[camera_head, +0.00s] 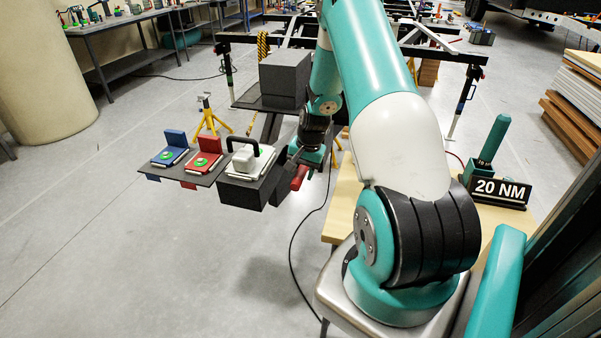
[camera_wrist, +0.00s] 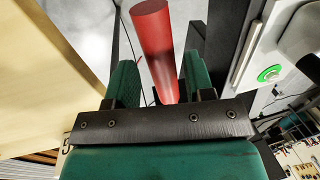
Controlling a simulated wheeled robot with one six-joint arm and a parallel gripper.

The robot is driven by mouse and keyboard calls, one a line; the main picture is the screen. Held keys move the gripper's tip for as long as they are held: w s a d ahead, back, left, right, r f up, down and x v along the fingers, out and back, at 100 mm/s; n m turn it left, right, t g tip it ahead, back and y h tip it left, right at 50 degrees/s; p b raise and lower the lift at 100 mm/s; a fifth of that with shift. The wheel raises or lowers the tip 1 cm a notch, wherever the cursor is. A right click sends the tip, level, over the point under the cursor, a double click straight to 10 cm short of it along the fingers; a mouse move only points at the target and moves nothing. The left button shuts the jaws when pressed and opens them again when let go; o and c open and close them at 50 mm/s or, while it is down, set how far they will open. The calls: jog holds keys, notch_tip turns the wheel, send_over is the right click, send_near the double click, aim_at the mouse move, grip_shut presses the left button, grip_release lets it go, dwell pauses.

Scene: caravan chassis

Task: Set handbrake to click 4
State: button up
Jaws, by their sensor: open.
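The red handbrake lever grip (camera_head: 300,177) sticks out beside the dark chassis beam, at the right end of the grey shelf in the head view. In the wrist view the red grip (camera_wrist: 154,45) rises between the two green fingers of my gripper (camera_wrist: 160,78). My gripper (camera_head: 312,154) is next to the lever in the head view, partly hidden by my arm. The lever's pivot and any click marks are not visible.
Left of the lever are a white unit with a black handle (camera_head: 247,160), a red piece (camera_head: 205,160) and a blue piece (camera_head: 171,153). A dark block (camera_head: 285,80) stands behind. A wooden bench (camera_head: 343,212) and a 20 NM sign (camera_head: 500,191) are at right.

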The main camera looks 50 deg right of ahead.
jog(key=shift+w+f, duration=0.1)
jog(key=shift+f, duration=0.5)
